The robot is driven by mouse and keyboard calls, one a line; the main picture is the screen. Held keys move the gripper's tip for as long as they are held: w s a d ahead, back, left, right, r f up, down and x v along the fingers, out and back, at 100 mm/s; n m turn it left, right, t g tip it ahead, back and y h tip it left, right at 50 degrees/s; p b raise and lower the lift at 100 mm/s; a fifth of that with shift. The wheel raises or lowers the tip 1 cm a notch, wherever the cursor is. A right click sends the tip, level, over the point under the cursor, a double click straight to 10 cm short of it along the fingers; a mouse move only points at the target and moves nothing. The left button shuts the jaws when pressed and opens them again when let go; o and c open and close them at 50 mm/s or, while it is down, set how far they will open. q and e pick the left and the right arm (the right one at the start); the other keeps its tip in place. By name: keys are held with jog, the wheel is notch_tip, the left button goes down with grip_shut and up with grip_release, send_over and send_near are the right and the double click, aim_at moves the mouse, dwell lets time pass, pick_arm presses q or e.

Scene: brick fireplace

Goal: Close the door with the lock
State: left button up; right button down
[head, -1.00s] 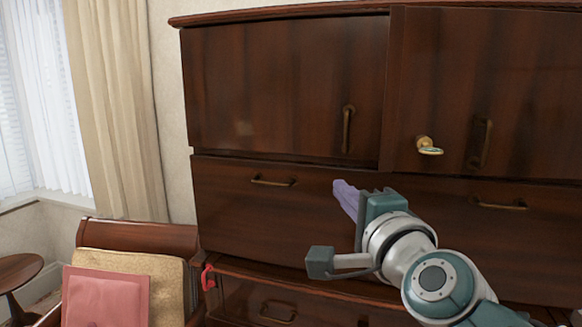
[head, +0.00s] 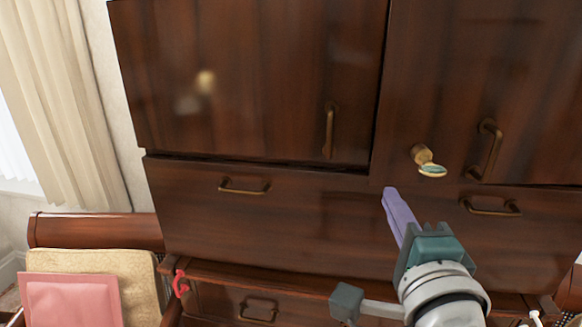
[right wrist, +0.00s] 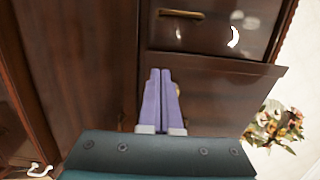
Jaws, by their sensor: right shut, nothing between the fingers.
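The dark wood cabinet has an upper left door (head: 250,70) and an upper right door (head: 455,65). A brass lock with a key-like tab (head: 427,160) sits low on the right door, left of that door's brass handle (head: 488,148). I cannot tell how far the right door stands open. My right gripper (head: 389,194) has purple fingers pressed together and empty. Its tips show just below and left of the lock; contact with the cabinet is unclear. The fingers also show in the right wrist view (right wrist: 160,80), pointing at dark wood panels. My left gripper is not in view.
Below the doors are drawers with brass handles (head: 244,186) (head: 490,206). A red hook-like thing (head: 180,284) is at the lower left. A chair with a pink cushion (head: 70,300) stands there too. Flowers (right wrist: 275,125) show at the right of the right wrist view.

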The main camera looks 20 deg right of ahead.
aim_at(374, 171)
jog(key=b+x, duration=0.1)
jog(key=x, duration=0.4)
jog(key=shift+w+d, duration=0.1)
jog(key=shift+w, duration=0.25)
jog(key=shift+w+d, duration=0.15)
jog(key=shift+w, duration=0.25)
jog(key=b+x, duration=0.1)
jog(key=x, duration=0.2)
jog(key=shift+w+f, duration=0.1)
jog(key=shift+w, duration=0.1)
jog(key=shift+w+d+b, duration=0.15)
jog(key=shift+w+b, duration=0.15)
jog(key=shift+w, duration=0.1)
